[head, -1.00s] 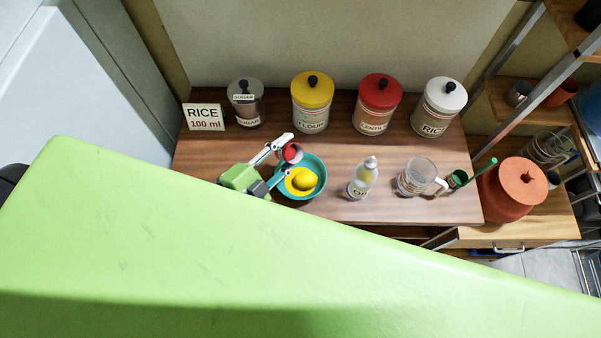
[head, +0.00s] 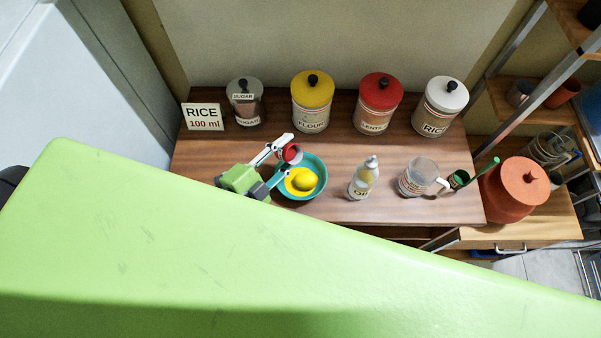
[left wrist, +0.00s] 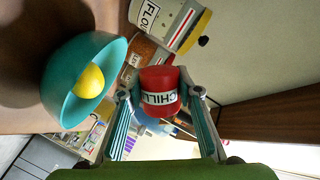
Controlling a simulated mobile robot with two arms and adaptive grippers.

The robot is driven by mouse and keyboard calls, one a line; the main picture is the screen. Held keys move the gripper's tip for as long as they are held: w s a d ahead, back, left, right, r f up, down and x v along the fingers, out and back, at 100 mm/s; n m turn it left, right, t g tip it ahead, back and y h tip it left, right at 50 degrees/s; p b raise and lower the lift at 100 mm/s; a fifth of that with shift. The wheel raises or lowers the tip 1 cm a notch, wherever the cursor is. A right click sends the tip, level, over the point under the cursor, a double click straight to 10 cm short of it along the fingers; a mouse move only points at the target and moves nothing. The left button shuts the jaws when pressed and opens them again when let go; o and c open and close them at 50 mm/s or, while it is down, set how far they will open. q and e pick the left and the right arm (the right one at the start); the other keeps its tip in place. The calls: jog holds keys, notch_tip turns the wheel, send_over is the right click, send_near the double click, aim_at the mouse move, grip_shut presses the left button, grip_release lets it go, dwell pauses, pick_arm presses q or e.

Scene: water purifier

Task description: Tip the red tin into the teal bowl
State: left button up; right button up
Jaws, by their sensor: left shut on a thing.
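The red tin (head: 291,153), with a white chilli label, is held between the fingers of my left gripper (head: 279,157), above the left rim of the teal bowl. In the left wrist view, the tin (left wrist: 160,91) sits between the two fingertips of the gripper (left wrist: 163,95) and looks tilted compared with the canister behind it. The bowl also shows in the left wrist view (left wrist: 62,65), apart from the tin. The tin's contents cannot be made out. My right gripper is out of view.
Sugar (head: 245,110), flour (head: 312,105), lentils (head: 378,108) and rice (head: 440,108) canisters line the back. An oil bottle (head: 363,180) and a measuring jug (head: 419,177) stand right of the bowl. A rice sign (head: 203,117) is at back left.

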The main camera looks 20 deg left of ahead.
pick_arm(q)
jog(key=shift+f+m+y+b, duration=0.3)
jog(key=shift+f+m+b, duration=0.3)
jog(key=shift+b, duration=0.65)
dwell(1.2)
jog(key=shift+s+d+r+m+b, duration=0.15)
jog(key=shift+r+m+b, duration=0.3)
jog(key=shift+m+b, duration=0.4)
dwell(1.7)
jog(key=shift+d+f+m+t+b, duration=0.1)
jog(key=shift+f+m+t+b, duration=0.25)
jog(key=shift+m+b, duration=0.25)
dwell(1.7)
